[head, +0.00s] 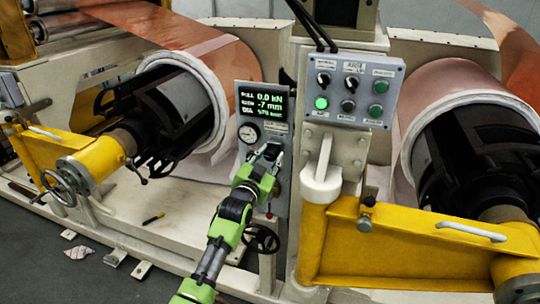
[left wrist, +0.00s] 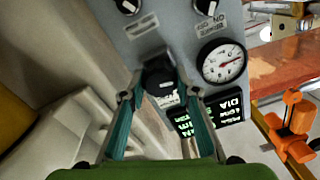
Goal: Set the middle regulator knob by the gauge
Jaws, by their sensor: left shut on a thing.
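My left gripper (head: 268,154) reaches up to the grey panel (head: 246,170) between the two rolls. In the left wrist view its two teal fingers (left wrist: 158,92) are shut on a dark regulator knob (left wrist: 159,76), one on each side. The round white gauge (left wrist: 222,62) is beside it, with red on its dial; it also shows in the head view (head: 249,133). Two more knobs show at the top of the wrist view, one left (left wrist: 128,6) and one right (left wrist: 206,6). The green display (head: 262,102) reads 0.0 kN and -7 mm. My right gripper is out of view.
A switch box (head: 353,90) with a lit green button stands right of the panel. Yellow arms (head: 400,240) flank it on both sides. A black handwheel (head: 262,238) sits below the panel. Copper foil (head: 190,30) runs at the back.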

